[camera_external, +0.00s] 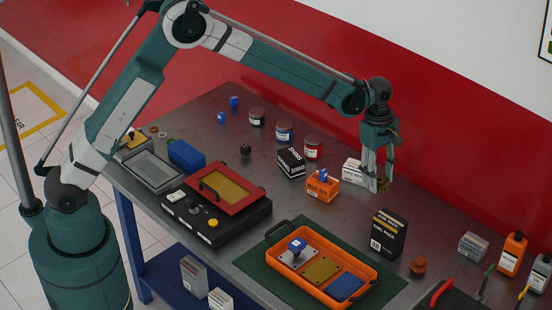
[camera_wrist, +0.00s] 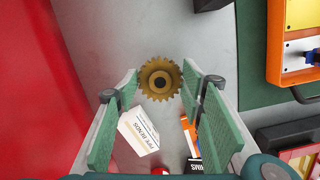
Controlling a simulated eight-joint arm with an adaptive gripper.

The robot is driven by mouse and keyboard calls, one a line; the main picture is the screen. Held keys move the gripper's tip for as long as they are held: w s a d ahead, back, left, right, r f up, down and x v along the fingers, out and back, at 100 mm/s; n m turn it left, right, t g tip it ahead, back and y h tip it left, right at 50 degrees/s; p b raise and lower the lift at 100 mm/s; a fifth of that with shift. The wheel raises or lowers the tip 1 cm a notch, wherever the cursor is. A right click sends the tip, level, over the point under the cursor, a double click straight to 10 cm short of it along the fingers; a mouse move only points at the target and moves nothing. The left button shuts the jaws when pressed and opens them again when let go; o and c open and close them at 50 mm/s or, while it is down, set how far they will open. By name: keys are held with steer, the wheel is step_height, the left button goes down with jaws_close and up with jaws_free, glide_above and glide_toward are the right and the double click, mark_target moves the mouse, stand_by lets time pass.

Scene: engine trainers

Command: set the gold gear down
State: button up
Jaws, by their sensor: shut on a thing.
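The gold gear (camera_wrist: 160,79) is a toothed disc with a dark centre hole, seen face-on in the wrist view. My gripper (camera_wrist: 161,82) is shut on it, with the gear between the two green fingertips. In the external view the gear (camera_external: 383,185) shows at the lower end of my gripper (camera_external: 379,180), over the right part of the grey metal table (camera_external: 345,215). I cannot tell whether the gear touches the tabletop.
A white box (camera_external: 353,169) and an orange box (camera_external: 323,185) stand left of the gripper. A black box (camera_external: 388,234) stands in front. An orange tray (camera_external: 372,272) with coloured pads and a blue piece (camera_external: 297,245) lies on a green mat (camera_external: 262,277).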

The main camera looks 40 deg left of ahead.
steer(key=shift+a, duration=0.1)
steer(key=w+a+n, duration=0.3)
steer(key=a+n, duration=0.3)
steer(key=a, duration=3.5)
steer(key=s+a+n, duration=0.2)
steer(key=s+a, duration=0.3)
steer(key=a, duration=0.7)
steer(key=s+a+n+t, duration=0.1)
steer(key=s+a, duration=0.5)
steer(key=a, duration=0.6)
steer(key=s+a+n, duration=0.2)
steer(key=s+a, duration=0.4)
steer(key=a, duration=0.6)
steer(key=shift+s+a+r+n+t+y+p, duration=0.2)
steer(key=shift+a+n+t+y+p, duration=0.1)
steer(key=shift+a, duration=0.1)
steer(key=shift+f, duration=0.15)
steer(key=shift+w+f+b, duration=0.1)
steer(key=shift+f+b, duration=0.25)
steer(key=shift+f, duration=2.65)
steer(key=shift+f, duration=0.1)
